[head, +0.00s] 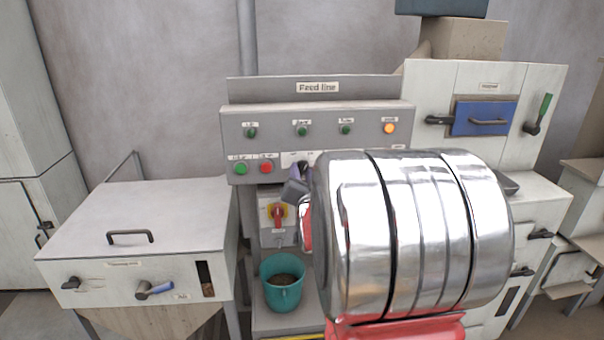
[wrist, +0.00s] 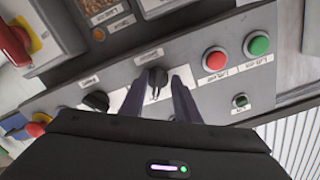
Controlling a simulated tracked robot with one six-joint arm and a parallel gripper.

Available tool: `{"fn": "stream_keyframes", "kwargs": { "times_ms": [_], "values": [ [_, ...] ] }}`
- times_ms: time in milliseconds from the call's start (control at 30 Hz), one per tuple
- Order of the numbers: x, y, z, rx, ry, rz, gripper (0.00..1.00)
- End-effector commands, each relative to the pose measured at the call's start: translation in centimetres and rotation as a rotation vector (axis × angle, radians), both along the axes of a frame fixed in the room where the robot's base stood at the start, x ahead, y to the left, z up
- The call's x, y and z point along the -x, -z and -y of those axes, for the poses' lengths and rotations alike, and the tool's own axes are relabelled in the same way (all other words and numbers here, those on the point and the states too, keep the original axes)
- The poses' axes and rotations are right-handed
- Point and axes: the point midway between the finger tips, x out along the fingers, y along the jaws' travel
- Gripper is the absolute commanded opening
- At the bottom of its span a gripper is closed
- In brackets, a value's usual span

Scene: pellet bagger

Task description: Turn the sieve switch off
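The grey "Feed line" panel (head: 365,114) stands in the middle of the head view, with lamps above and buttons below. In the wrist view, a black rotary switch (wrist: 157,77) sits on the panel, left of the red button. A second black switch (wrist: 96,101) is further left. Their labels are too blurred to read, so I cannot tell which is the sieve switch. My gripper (wrist: 162,90) is open, its two dark purple fingers on either side of the first switch; contact is not clear. In the head view my gripper (head: 299,184) is mostly hidden by my shiny arm.
The red button (wrist: 215,58) and green button (wrist: 257,44) are close on the right. A red-yellow rotary switch (head: 279,214) is below the panel, above a teal bucket (head: 283,292). A white lidded box (head: 145,215) stands left. A cabinet with blue flap (head: 483,117) stands right.

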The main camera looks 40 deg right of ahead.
Motion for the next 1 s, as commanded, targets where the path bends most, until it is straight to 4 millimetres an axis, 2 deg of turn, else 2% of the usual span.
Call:
{"fn": "stream_keyframes", "kwargs": {
  "times_ms": [267, 667, 833, 867, 1000],
  "values": [
    [0.44, -0.01, 0.65, 0.000, 0.013, 0.000, 0.29],
    [0.61, -0.01, 0.85, 0.000, 0.017, 0.000, 0.01],
    [0.61, -0.03, 0.86, 0.000, 0.017, 0.000, 0.00],
    [0.70, -0.05, 0.37, 0.000, 0.017, 0.000, 0.00],
    [0.63, -0.03, 0.78, 0.004, 0.017, -0.002, 0.00]
  ]
}}
